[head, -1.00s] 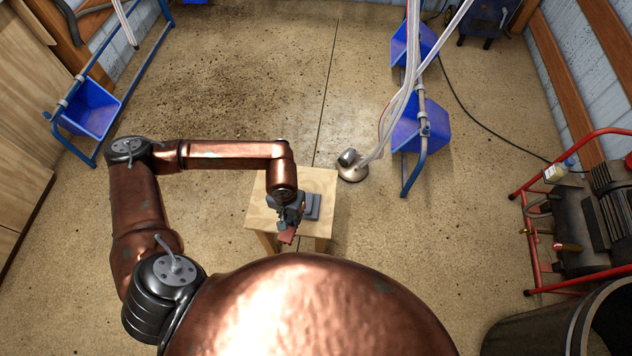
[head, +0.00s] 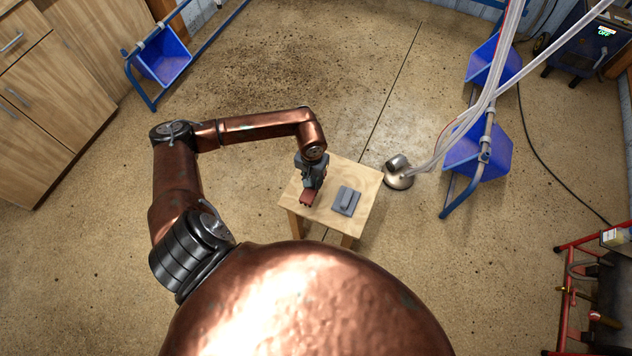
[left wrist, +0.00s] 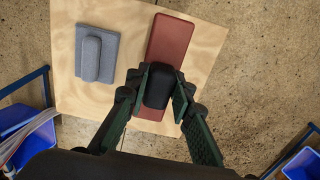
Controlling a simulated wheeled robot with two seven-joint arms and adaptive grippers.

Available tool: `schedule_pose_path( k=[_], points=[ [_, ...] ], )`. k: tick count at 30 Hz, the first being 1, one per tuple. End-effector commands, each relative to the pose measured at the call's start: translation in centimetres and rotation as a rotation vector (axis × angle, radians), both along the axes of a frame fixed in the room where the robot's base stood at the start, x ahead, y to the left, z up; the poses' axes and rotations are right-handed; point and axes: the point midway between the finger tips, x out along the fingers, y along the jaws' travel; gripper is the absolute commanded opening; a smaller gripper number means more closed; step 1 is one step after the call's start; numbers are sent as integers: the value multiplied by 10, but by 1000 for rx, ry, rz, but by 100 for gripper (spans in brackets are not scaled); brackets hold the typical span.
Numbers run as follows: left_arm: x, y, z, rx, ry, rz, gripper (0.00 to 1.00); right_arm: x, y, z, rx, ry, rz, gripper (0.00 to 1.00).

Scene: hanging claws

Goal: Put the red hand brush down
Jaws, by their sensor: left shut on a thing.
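The red hand brush (head: 305,199) is at the near left part of the small wooden table (head: 361,172). In the left wrist view the brush (left wrist: 170,40) shows as a long red block with a dark grip. My left gripper (head: 308,190) is over it from above. In the left wrist view my left gripper (left wrist: 158,88) is shut on the dark grip, one finger on each side. The brush lies over the table top; I cannot tell whether it touches. My right gripper is not in view.
A grey block with a raised handle (head: 346,201) lies on the table beside the brush. A metal claw head with hoses (head: 398,172) is on the floor right of the table. Blue bins on a frame (head: 478,150) stand farther right. Table wood around the brush is bare.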

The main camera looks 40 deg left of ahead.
Motion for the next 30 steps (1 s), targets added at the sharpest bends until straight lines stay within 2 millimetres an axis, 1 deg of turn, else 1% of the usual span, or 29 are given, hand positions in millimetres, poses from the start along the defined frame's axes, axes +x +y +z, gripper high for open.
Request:
schedule_pose_path(
  k=[1, 4, 7, 14, 18, 20, 22, 30],
  points=[
    [5, 2, -15, -3, 8, 3, 2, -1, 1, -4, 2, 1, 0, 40],
    [18, 7, -30, -2, 6, 3, 2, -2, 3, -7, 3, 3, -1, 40],
    [26, 11, -39, -2, 4, 2, 2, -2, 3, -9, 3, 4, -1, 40],
    [34, 16, -50, -1, 4, 2, 2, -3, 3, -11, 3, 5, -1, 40],
    [33, 15, -71, -3, 8, 2, 2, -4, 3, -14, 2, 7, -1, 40],
    [34, 15, -78, -4, 6, 1, 2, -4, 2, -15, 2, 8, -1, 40],
    [34, 16, -81, -1, 4, 0, 2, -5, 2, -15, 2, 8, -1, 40],
    [35, 16, -82, 0, 3, -1, 2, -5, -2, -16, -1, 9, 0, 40]
  ],
)
